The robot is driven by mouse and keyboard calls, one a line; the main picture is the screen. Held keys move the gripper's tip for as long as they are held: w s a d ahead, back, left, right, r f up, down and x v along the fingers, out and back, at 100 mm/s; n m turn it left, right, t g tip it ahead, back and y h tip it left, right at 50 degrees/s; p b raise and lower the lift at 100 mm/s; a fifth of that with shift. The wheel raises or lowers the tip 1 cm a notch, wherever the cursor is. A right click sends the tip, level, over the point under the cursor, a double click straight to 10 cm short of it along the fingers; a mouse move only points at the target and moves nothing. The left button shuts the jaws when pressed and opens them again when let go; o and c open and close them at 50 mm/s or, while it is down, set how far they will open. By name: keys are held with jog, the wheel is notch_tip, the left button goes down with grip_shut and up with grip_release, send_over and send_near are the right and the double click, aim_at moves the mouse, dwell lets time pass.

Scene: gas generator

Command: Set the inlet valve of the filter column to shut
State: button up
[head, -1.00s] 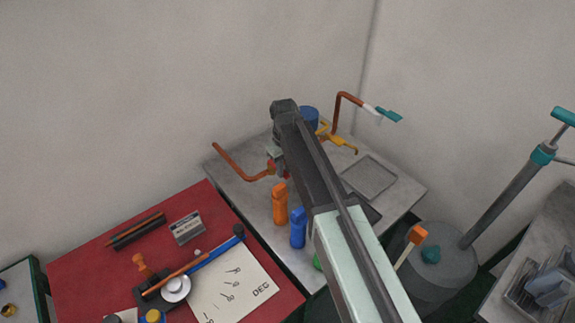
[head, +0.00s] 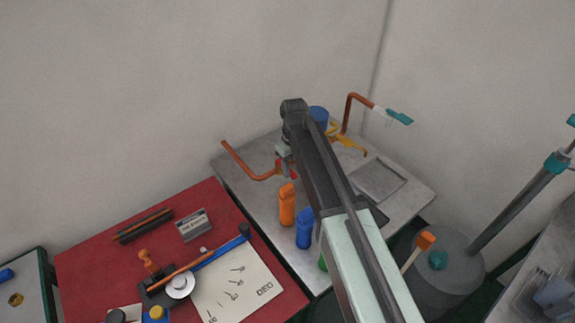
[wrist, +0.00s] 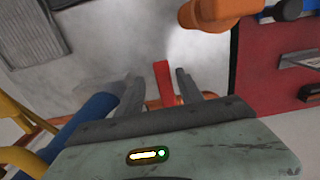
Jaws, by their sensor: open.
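A red lever (wrist: 163,82), which looks like the inlet valve handle, stands between the two fingers of my gripper (wrist: 158,88) in the wrist view. The fingers are apart, with a gap on each side of the lever. In the head view my gripper (head: 284,158) points down beside the red part (head: 293,174), at the end of a copper pipe (head: 240,164). The blue column (head: 319,114) stands just behind my arm, partly hidden; a blue cylinder (wrist: 88,122) shows left of the fingers in the wrist view. My arm hides much of the valve in the head view.
An orange bottle (head: 287,205) and a blue bottle (head: 304,230) stand close in front on the grey bench (head: 412,196). A yellow clamp (head: 350,145) and a teal-tipped pipe (head: 398,117) are behind. The red mat (head: 88,262) lies left. A shallow tray (head: 376,180) is right.

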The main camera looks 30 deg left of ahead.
aim_at(293, 172)
notch_tip(293, 172, up, 8)
jog(key=p, duration=0.7)
jog(key=shift+f+p, duration=0.1)
jog(key=shift+p, duration=0.2)
jog(key=w+d+f+m+b, duration=0.15)
jog(key=w+d, duration=0.25)
jog(key=d, duration=0.7)
jog(key=w+d+f+m+b, duration=0.1)
jog(key=w+d+m, duration=0.15)
jog(key=d, duration=0.75)
jog(key=w+d+f+m+b, duration=0.15)
jog(key=w+d, duration=0.25)
jog(key=d, duration=0.7)
jog(key=s+d+f+m, duration=0.1)
jog(key=s+d+m, duration=0.25)
jog(key=d, duration=1.15)
jog(key=s+d+m+b, duration=0.1)
jog(key=s+d+m, duration=0.3)
jog(key=s+d, duration=0.3)
jog(key=shift+s+f+m, duration=0.15)
jog(key=shift+s+m, duration=0.25)
jog(key=shift+s, duration=0.8)
